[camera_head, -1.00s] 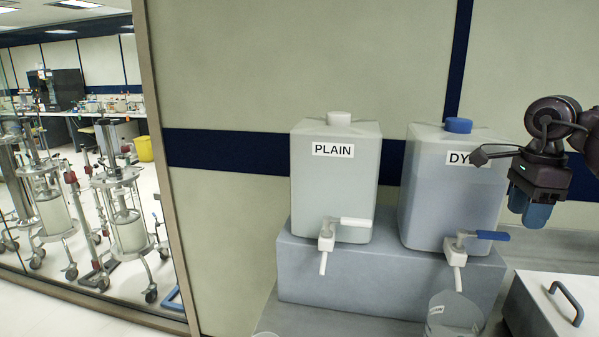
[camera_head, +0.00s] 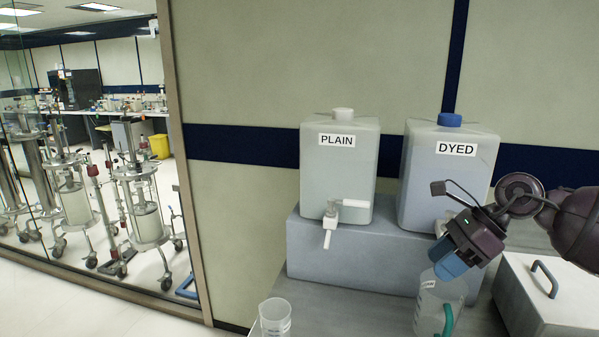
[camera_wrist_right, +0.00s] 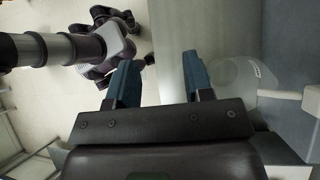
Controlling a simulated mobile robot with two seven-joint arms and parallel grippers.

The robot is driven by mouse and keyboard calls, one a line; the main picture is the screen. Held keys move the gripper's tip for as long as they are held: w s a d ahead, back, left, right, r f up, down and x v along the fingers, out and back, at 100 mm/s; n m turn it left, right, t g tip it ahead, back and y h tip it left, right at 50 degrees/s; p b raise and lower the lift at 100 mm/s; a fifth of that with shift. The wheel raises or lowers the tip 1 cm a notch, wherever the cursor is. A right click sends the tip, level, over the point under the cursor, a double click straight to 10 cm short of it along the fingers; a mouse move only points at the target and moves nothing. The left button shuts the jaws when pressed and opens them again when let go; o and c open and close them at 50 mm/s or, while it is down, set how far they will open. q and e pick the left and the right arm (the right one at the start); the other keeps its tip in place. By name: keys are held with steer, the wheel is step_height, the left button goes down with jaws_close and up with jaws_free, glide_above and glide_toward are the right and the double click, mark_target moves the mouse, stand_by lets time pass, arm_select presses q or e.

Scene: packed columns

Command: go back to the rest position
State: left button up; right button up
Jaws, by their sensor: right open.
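My right gripper (camera_head: 446,262) is in front of the DYED container (camera_head: 452,170), its blue fingers pointing down and left, just above a clear jug (camera_head: 428,308) with a green handle. In the right wrist view the two fingers of this gripper (camera_wrist_right: 160,78) are spread apart with nothing between them. A clear rounded vessel (camera_wrist_right: 236,76) shows to the right of the fingers there, outside them. My left gripper is in neither view.
The PLAIN container (camera_head: 338,180) and the DYED one stand on a grey step (camera_head: 340,258). A clear beaker (camera_head: 275,320) stands at the bench's front left. A white box with a handle (camera_head: 560,300) is at right. Wheeled columns stand behind glass at left.

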steer(key=s+a+m+t+y, duration=0.2)
steer(key=a+m+t+y, duration=0.5)
steer(key=a+m+y, duration=0.35)
steer(key=s+d+f+m+t+h, duration=0.45)
steer(key=m+h, duration=0.45)
steer(key=m, duration=0.6)
steer(key=s+d+f+m+t+h, duration=0.1)
steer(key=d+f+m+t+h, duration=0.35)
steer(key=f+m+h, duration=0.75)
steer(key=s+d+f+m+g+y, duration=0.1)
steer(key=s+f+m+g, duration=0.45)
steer(key=s, duration=0.55)
steer(key=s+f+m+g+y, duration=0.1)
steer(key=s+f+m+g, duration=0.2)
steer(key=s+m+g, duration=0.6)
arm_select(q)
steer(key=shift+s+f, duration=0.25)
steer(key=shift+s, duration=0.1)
arm_select(e)
steer(key=w+f+n+t, duration=0.2)
steer(key=w+f+t, duration=0.4)
steer(key=f+t, duration=0.3)
steer(key=shift+w+d+f+n, duration=0.15)
steer(key=shift+w+f+n, duration=0.2)
steer(key=shift+f, duration=0.25)
steer(key=shift+y, duration=0.25)
